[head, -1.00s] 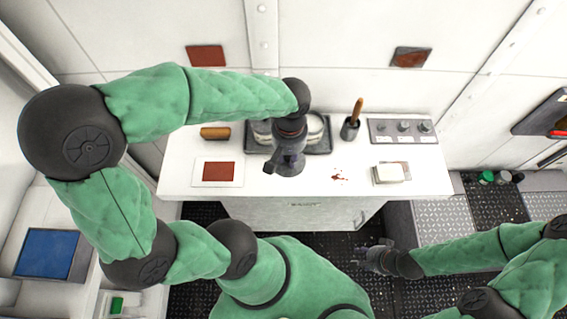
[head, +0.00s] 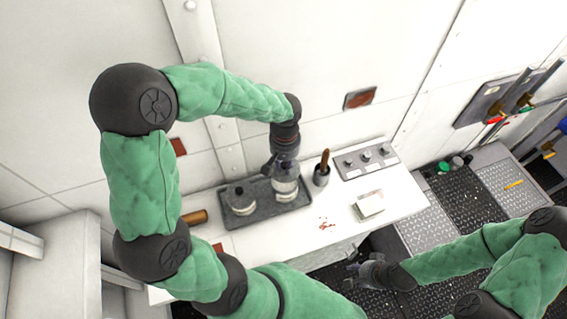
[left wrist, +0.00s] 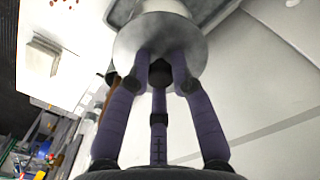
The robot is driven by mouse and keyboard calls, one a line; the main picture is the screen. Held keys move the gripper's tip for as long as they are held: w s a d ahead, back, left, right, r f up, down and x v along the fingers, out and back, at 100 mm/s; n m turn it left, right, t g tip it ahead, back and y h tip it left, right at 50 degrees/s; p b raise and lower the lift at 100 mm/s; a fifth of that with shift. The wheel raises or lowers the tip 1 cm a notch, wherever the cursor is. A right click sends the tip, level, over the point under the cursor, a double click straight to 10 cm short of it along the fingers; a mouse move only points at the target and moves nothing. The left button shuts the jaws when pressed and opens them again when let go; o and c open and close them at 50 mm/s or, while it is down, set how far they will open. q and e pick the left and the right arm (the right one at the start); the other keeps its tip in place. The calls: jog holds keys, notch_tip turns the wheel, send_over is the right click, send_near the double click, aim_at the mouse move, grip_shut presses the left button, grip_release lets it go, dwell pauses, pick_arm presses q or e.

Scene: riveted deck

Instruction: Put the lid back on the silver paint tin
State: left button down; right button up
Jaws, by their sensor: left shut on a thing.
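My left gripper (head: 285,163) is above the right-hand silver tin (head: 287,194) on the dark tray (head: 266,214). In the left wrist view its three fingers (left wrist: 160,68) are shut on the knob of a round silver lid (left wrist: 196,48). A pale cylinder, the tin, shows beyond the lid. I cannot tell whether the lid rests on the tin or hangs just above it. My right gripper (head: 364,273) is low in front of the bench, open and empty.
The white bench (head: 330,205) also holds a dark cup with a wooden handle (head: 322,172), a white block (head: 369,204), a knob panel (head: 367,160) and a brown roller (head: 194,217). Red spots (head: 326,224) mark the bare front. The wall stands close behind.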

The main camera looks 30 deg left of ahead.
pick_arm(q)
jog(key=shift+f+b, duration=2.05)
jog(key=shift+f, duration=0.9)
jog(key=shift+f+b, duration=0.15)
jog(key=shift+b, duration=0.35)
dwell(0.5)
jog(key=c, duration=0.5)
grip_release()
jog(key=shift+c, duration=0.2)
jog(key=shift+r+p, duration=2.55)
jog(key=shift+r, duration=1)
